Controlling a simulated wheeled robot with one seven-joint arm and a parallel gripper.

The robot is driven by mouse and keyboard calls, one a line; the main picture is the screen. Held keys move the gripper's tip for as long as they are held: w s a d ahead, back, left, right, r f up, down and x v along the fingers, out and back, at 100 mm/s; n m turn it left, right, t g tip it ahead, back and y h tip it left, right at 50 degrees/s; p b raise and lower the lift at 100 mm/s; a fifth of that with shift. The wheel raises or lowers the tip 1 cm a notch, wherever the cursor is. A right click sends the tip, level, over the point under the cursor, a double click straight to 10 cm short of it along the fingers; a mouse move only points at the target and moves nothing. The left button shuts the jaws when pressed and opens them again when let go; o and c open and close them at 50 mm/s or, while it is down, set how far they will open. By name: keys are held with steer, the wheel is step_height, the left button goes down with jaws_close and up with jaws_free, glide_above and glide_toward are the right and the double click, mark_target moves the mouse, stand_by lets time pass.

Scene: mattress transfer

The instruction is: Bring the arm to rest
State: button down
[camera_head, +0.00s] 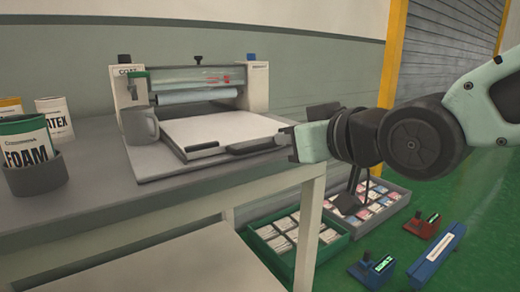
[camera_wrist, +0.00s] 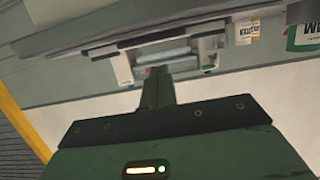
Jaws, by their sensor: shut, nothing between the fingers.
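My arm reaches in from the right edge of the head view, level above the floor. My gripper (camera_head: 289,145) points left, close to the right front corner of the grey table (camera_head: 95,215). In the wrist view my gripper (camera_wrist: 157,75) shows its dark green fingers together with nothing between them. The fingers point towards the laminating machine, which shows there upside down. Whether the gripper touches the table edge cannot be told.
The white machine (camera_head: 257,85) stands on the table with a flat white tray (camera_head: 225,130) in front. A green crate (camera_head: 333,248), a grey crate (camera_head: 393,208) and small devices (camera_head: 372,273) lie on the floor.

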steer(key=s+d+f+g+h, duration=0.3)
steer(key=s+f+g, duration=0.4)
steer(key=f, duration=0.5)
steer(key=s+d+f+g+h, duration=0.2)
steer(key=s+d+f+g, duration=0.15)
steer(key=s, duration=0.35)
steer(key=s+d+f+g+h, duration=0.25)
steer(key=s+f, duration=0.25)
steer(key=s, duration=0.3)
step_height(320, 180, up, 30)
steer(key=p, duration=3)
steer(key=shift+w+d+r+n+t, duration=0.2)
steer(key=shift+w+n+t, duration=0.1)
steer(key=shift+w+t, duration=0.15)
